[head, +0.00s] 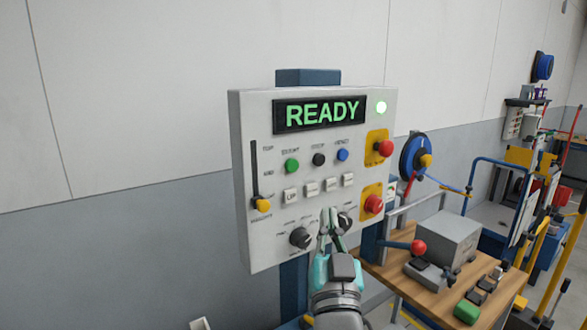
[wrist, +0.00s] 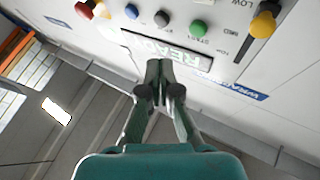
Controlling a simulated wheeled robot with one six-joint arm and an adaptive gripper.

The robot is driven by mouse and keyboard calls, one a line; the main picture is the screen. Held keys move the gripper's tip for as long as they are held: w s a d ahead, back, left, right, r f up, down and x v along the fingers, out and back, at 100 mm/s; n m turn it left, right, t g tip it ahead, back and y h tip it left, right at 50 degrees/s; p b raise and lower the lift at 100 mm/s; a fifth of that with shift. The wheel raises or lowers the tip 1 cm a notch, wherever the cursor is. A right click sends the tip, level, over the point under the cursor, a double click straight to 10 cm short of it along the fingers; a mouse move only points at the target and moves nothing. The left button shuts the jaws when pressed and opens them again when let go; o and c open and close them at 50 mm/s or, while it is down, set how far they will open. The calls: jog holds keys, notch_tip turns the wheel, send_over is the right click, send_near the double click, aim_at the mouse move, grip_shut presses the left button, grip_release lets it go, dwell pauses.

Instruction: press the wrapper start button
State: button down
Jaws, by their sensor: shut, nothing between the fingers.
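The grey control panel (head: 262,225) stands upright with a lit green READY display (head: 322,113). The green button (head: 291,166) sits below the display, left of a black button (head: 319,159) and a blue button (head: 342,155). In the wrist view, which is turned over, the green button (wrist: 198,28) has a label beside it that seems to read START. My gripper (head: 334,212) is in front of the panel's lower part, below and right of the green button. In the wrist view, my gripper (wrist: 158,66) is shut and empty, its tips overlapping the display's edge. I cannot tell its gap to the panel.
Two red mushroom buttons on yellow plates (head: 384,149) (head: 373,204) are at the panel's right. A yellow-knobbed lever (head: 263,205) is at its left, with a black rotary knob (head: 300,238) low down. A wooden bench (head: 440,298) with a grey box (head: 446,238) stands at right.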

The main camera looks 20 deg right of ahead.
aim_at(292, 166)
notch_tip(292, 166, up, 6)
jog(key=m+h, duration=0.2)
jog(key=shift+w+d, duration=0.15)
jog(key=shift+d, duration=0.2)
jog(key=shift+w, duration=0.1)
jog(key=shift+w+a, duration=0.45)
jog(key=shift+w, duration=0.9)
jog(key=shift+w+a, duration=0.45)
jog(key=shift+w, duration=0.9)
jog(key=shift+w+a, duration=0.45)
jog(key=shift+w, duration=0.9)
jog(key=shift+w, duration=0.1)
jog(key=shift+w+a, duration=0.15)
jog(key=shift+w, duration=0.15)
jog(key=shift+w+a, duration=0.15)
jog(key=shift+w, duration=0.35)
jog(key=shift+s, duration=0.15)
jog(key=shift+s+d, duration=0.3)
jog(key=shift+s, duration=0.45)
